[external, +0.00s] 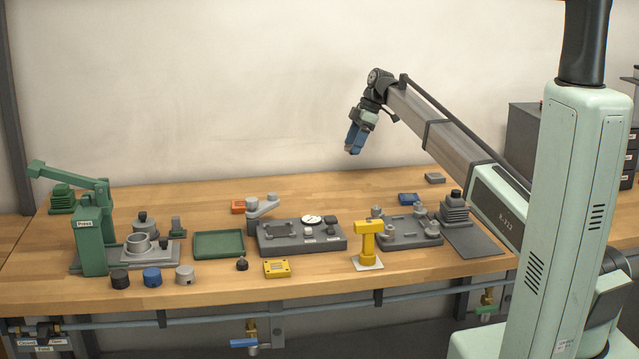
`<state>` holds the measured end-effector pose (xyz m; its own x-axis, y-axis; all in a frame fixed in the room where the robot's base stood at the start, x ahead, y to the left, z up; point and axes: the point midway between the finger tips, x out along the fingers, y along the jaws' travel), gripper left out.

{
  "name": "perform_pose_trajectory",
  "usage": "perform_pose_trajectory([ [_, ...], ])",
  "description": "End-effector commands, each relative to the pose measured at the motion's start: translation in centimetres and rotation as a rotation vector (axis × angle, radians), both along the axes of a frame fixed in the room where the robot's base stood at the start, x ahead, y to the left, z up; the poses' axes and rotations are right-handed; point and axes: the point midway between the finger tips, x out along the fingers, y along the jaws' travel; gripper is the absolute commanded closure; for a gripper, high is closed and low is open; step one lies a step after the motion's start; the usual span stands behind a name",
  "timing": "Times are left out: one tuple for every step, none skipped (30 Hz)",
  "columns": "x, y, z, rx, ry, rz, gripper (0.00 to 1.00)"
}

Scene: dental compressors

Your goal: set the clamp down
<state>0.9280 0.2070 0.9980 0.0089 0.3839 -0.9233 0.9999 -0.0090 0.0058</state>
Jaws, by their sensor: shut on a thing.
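My gripper (355,144) is in the air above the back of the workbench, tilted downward, well clear of everything on the table. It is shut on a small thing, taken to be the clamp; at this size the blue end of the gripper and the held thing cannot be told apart. The wooden workbench (330,185) lies below. A grey fixture plate (300,240) with a round white dial stands in the middle. Left of its back edge is a grey post with a swing arm (262,206). A second grey plate (400,238) with several round posts stands to the right.
A green press (92,230) stands at the left. A green tray (219,244) lies left of the middle plate. A stepped grey stack (454,210) is at right. The back of the bench has free room.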

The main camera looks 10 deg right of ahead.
Motion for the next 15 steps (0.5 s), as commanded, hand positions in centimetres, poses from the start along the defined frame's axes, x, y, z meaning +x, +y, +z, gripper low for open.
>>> perform_pose_trajectory([
  [-0.2, -2.0, 0.0, 0.0, -0.001, -0.021, 0.56],
  [-0.3, -2.9, 0.0, 0.001, -0.001, -0.032, 0.56],
  [-0.4, -4.0, 0.1, 0.001, -0.001, -0.043, 0.56],
  [-0.6, -4.8, 0.1, 0.001, 0.0, -0.049, 0.56],
  [-0.7, -5.5, 0.1, 0.001, 0.0, -0.055, 0.56],
  [-1.0, -6.3, 0.1, 0.001, 0.0, -0.061, 0.56],
  [-1.2, -6.8, 0.1, 0.001, 0.001, -0.062, 0.56],
  [-1.6, -7.1, 0.0, 0.001, 0.002, -0.061, 0.56],
  [-2.2, -7.2, 0.0, 0.001, 0.003, -0.053, 0.56],
  [-2.7, -7.2, 0.0, 0.001, 0.004, -0.043, 0.56],
  [-2.9, -7.1, -0.1, 0.0, 0.006, -0.032, 0.56],
  [-3.1, -7.1, -0.1, 0.0, 0.008, -0.016, 0.56],
  [-3.0, -7.1, -0.2, -0.001, 0.009, -0.008, 0.56],
  [-3.0, -7.1, -0.3, -0.001, 0.009, -0.002, 0.56],
  [-3.1, -7.1, -0.6, -0.001, 0.008, 0.006, 0.56],
])
